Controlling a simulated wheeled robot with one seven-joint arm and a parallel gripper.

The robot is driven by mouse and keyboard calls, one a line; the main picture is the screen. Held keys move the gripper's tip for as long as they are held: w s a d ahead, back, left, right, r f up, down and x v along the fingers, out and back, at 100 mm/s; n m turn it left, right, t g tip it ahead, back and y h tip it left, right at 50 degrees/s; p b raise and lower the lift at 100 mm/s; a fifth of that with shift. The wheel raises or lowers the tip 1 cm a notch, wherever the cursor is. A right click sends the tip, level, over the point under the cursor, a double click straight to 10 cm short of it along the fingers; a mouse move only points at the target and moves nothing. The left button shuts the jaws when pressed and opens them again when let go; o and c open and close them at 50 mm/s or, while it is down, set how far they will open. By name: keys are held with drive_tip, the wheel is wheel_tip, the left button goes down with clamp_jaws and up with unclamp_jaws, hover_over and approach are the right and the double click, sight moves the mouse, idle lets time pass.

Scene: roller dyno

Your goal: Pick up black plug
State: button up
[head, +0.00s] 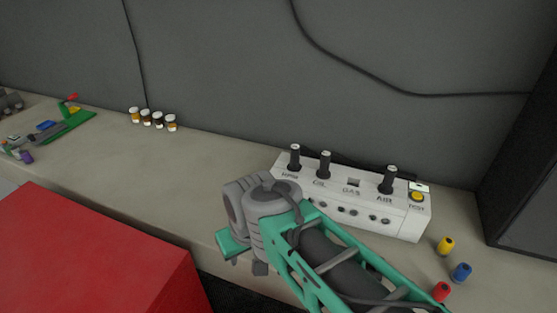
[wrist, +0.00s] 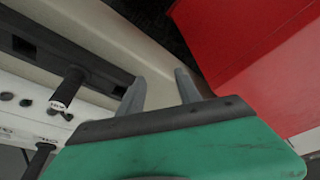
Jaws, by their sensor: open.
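Several black plugs stand upright in a white panel box (head: 345,205) on the bench in the head view. One is at its left end (head: 295,159), one is over the OIL label (head: 324,166), and one is over the AIR label (head: 389,181). The GAS socket (head: 353,182) is empty. In the wrist view, a black plug with a white labelled end (wrist: 70,87) lies left of my gripper (wrist: 160,88), and another plug (wrist: 40,158) shows lower left. My gripper is open, its fingers apart and empty, not touching a plug.
A red block (head: 90,255) stands in front of the bench. Yellow (head: 446,246), blue (head: 462,271) and red (head: 441,291) cylinders sit right of the box. Small jars (head: 153,119) stand by the wall. A dark cabinet (head: 520,150) bounds the right.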

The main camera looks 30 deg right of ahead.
drive_tip(key=shift+o, duration=0.7)
drive_tip(key=w+d+r, duration=0.1)
drive_tip(key=w+r, duration=0.2)
drive_tip(key=w, duration=0.1)
drive_tip(key=shift+w+d+r+y, duration=0.15)
drive_tip(key=shift+w+r+y, duration=0.15)
drive_tip(key=shift+w, duration=0.05)
wheel_tip(320, 180, up, 9)
drive_tip(key=m+g+b, duration=0.1)
drive_tip(key=g, duration=0.1)
hover_over(324, 162)
drive_tip(key=shift+w+f, duration=0.1)
drive_tip(key=shift+w, duration=0.15)
drive_tip(key=shift+s+d+f+h+b, duration=0.2)
drive_tip(key=shift+d+f+h+b, duration=0.15)
drive_tip(key=shift+d, duration=0.25)
drive_tip(key=f+b, duration=0.4)
drive_tip(key=w+f+b, duration=0.1)
drive_tip(key=f+b, duration=0.1)
drive_tip(key=f, duration=0.1)
drive_tip(key=shift+r, duration=0.1)
drive_tip(key=shift+c, duration=0.3)
clamp_jaws()
